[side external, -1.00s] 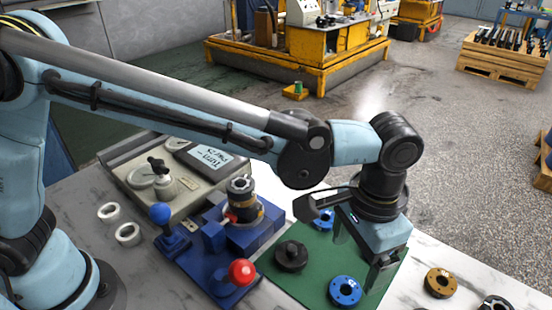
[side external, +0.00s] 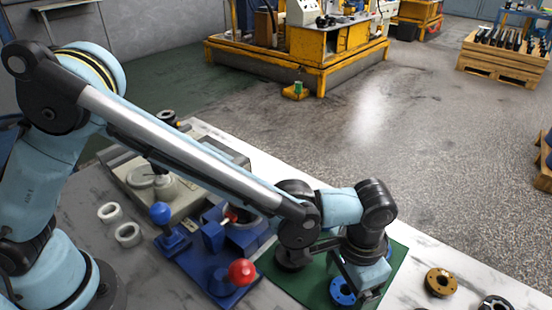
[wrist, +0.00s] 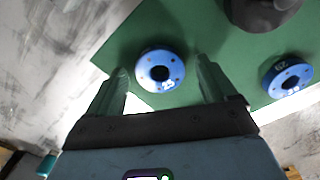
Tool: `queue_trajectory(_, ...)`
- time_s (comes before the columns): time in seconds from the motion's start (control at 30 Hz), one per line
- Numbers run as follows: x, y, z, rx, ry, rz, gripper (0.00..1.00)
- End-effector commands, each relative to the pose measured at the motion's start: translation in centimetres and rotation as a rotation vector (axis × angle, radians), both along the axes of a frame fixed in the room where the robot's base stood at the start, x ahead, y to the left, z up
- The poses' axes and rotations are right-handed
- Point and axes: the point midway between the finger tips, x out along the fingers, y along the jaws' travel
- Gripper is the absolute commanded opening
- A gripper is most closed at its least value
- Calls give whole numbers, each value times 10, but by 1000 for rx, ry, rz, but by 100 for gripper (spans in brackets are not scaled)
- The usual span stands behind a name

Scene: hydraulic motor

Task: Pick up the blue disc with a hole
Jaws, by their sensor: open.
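A blue disc with a central hole and small holes around it (wrist: 160,70) lies flat on the green mat (wrist: 185,30) near its edge. In the side view a blue disc (side external: 342,291) shows at the mat's front, partly beside my gripper (side external: 357,284). In the wrist view my gripper (wrist: 160,64) is open and empty, with one finger on each side of the disc, apart from it. A second blue disc with a hole (wrist: 287,76) lies to the right on the mat.
A dark round part (wrist: 262,12) sits on the mat, also seen partly in the side view (side external: 293,258). A blue fixture with a red knob (side external: 242,272) stands left of the mat. A brown ring (side external: 440,282) lies to the right on the white table.

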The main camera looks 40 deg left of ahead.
Motion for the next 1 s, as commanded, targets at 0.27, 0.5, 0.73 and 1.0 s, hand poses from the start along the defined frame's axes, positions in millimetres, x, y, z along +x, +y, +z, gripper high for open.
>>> queue_trajectory(0.27,0,0,0,0,0,0,56)
queue_trajectory(0.5,0,0,1,0,0,0,19)
queue_trajectory(0.73,0,0,1,0,0,0,16)
queue_trajectory(1.0,0,0,16,0,0,0,16)
